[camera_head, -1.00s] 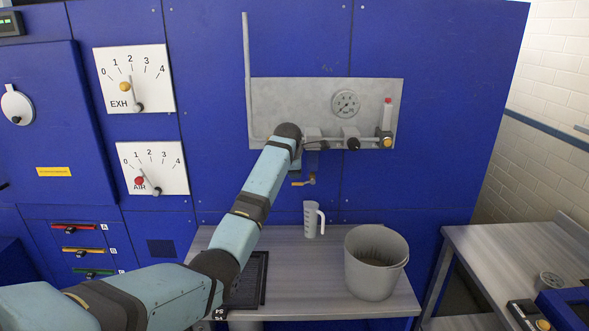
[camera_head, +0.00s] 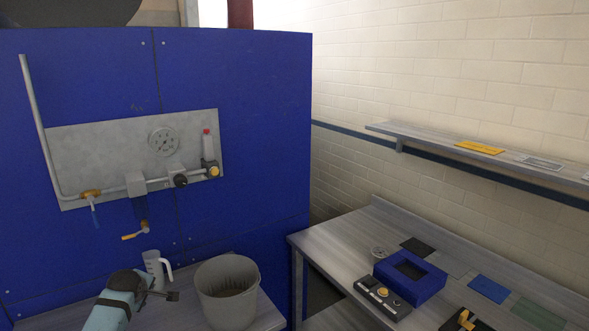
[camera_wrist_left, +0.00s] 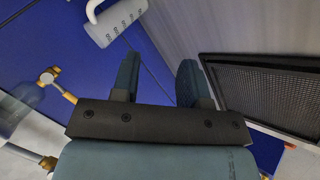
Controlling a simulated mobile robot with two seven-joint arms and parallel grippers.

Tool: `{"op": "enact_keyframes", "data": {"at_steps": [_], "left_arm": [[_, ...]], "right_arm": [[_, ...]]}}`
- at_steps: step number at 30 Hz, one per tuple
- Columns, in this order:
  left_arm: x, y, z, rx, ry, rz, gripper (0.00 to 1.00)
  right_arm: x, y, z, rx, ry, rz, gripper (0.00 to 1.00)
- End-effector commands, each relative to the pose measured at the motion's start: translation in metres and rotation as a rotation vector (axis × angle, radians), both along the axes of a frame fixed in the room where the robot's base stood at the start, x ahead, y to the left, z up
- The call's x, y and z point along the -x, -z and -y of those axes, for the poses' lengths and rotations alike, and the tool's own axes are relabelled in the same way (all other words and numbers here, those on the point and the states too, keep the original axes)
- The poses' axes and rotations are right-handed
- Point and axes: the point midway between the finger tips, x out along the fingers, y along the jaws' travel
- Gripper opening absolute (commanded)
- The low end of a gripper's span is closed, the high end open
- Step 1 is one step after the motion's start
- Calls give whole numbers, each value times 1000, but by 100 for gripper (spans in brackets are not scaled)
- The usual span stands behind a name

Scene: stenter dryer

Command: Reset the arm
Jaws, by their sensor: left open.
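My left gripper (camera_head: 164,289) is low in the head view, in front of the blue machine and beside the white measuring jug (camera_head: 153,268). In the left wrist view the two fingers of my left gripper (camera_wrist_left: 158,76) stand apart with nothing between them. The jug also shows there (camera_wrist_left: 117,20), beyond the fingers and to the left, apart from them. My left arm comes in from the bottom left of the head view, and most of it is out of the frame. My right gripper is not in view.
A grey bucket (camera_head: 227,300) stands right of the jug on the bench. The pipe panel (camera_head: 100,150) carries a gauge and valves above. A side table (camera_head: 340,242) at right holds a blue box (camera_head: 410,281) and a control box. A dark mesh tray (camera_wrist_left: 270,95) shows in the wrist view.

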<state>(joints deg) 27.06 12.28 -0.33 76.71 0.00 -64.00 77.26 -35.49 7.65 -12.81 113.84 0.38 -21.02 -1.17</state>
Motion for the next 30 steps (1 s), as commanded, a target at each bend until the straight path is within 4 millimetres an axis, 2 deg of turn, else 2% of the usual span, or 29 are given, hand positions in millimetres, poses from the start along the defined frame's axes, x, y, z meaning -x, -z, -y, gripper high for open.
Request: {"op": "enact_keyframes", "data": {"at_steps": [1, 5, 6, 9, 13, 16, 18, 21, 25, 30], "left_arm": [[24, 30, 15, -55, 91, -10, 41], [80, 82, 53, -204, 331, -7, 41], [99, 97, 64, -247, 403, -3, 41], [150, 126, 95, -350, 579, 13, 41], [222, 153, 135, -476, 792, 49, 41], [279, 162, 164, -569, 938, 89, 41], [317, 163, 183, -632, 1027, 122, 41], [363, 159, 204, -710, 1124, 169, 41], [403, 150, 222, -785, 1202, 213, 41], [422, 143, 231, -829, 1238, 238, 41]], "right_arm": [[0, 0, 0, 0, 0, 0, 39], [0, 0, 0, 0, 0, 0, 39], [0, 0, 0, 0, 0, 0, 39], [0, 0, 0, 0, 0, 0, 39], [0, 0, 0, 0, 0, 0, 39], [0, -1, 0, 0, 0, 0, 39], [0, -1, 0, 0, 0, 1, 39], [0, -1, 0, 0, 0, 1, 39], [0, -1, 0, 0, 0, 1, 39], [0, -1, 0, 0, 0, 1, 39]]}}
